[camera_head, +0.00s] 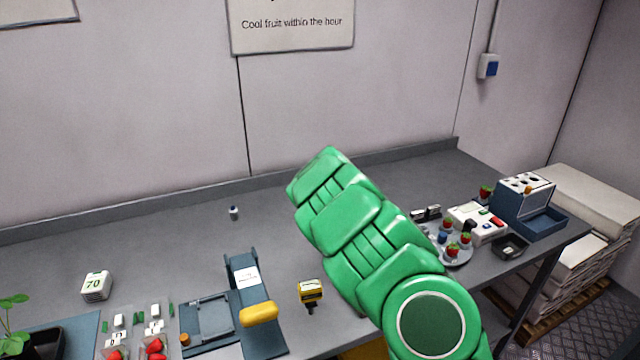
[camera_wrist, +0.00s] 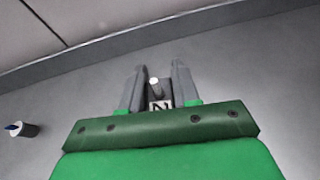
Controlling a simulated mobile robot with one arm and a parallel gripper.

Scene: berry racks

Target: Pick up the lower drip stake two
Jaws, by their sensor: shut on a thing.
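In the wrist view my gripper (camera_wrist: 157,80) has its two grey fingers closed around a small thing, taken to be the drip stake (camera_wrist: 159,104). It has a pale rounded top and a white tag with a dark mark that looks like a sideways 2. The stake stands between the fingers; its lower part is hidden by my gripper's green body. Whether it touches the bench cannot be told. In the head view my green arm hides the gripper and the stake.
A small white cylinder with a dark blue top (camera_head: 233,213) stands alone on the grey bench, also at left in the wrist view (camera_wrist: 21,130). A blue press with a yellow handle (camera_head: 260,314), a yellow device (camera_head: 311,291) and a round plate of berries (camera_head: 458,257) are nearer.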

